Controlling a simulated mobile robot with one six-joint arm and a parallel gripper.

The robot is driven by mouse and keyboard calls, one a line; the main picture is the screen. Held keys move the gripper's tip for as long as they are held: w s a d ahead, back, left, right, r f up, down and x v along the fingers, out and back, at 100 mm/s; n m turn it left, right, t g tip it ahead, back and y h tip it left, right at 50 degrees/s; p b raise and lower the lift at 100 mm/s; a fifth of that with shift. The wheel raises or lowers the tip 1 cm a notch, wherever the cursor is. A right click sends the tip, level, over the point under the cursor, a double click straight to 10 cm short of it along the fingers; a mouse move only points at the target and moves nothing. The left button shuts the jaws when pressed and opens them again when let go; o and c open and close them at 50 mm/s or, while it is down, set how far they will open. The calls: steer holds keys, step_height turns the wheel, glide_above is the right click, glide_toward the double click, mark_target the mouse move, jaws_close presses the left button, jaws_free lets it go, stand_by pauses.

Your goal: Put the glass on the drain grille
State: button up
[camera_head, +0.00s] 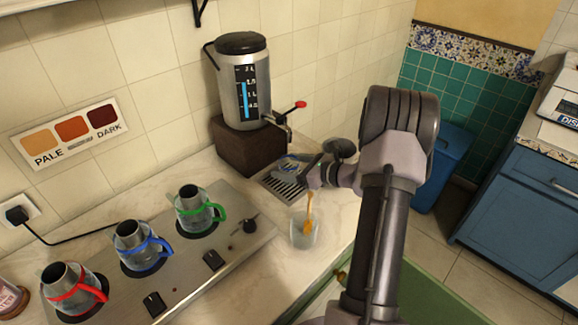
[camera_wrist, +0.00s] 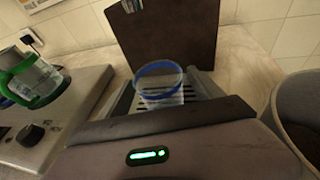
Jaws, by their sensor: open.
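A clear glass with a blue rim (camera_wrist: 160,88) stands over the slotted drain grille (camera_head: 284,188), apparently upright on it. In the head view it is mostly hidden by my gripper (camera_head: 292,170). My gripper is open, with its grey fingers at either side of the glass in the wrist view. Whether a finger touches the glass I cannot tell. The grille's slots (camera_wrist: 185,99) show around the glass's base.
A steel samovar (camera_head: 246,85) with a red-handled tap stands on a brown block (camera_head: 248,148) behind the grille. Another clear glass (camera_head: 303,236) with an amber stick-like streak stands on the counter in front. A steel hotplate (camera_head: 195,262) with red, blue and green-handled pots lies left.

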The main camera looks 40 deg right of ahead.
steer(key=p+v, duration=0.1)
steer(key=v, duration=0.4)
steer(key=p+v, duration=0.2)
steer(key=v, duration=0.4)
steer(key=shift+r, duration=0.25)
steer(key=shift+s+d, duration=0.1)
steer(key=shift+s, duration=0.4)
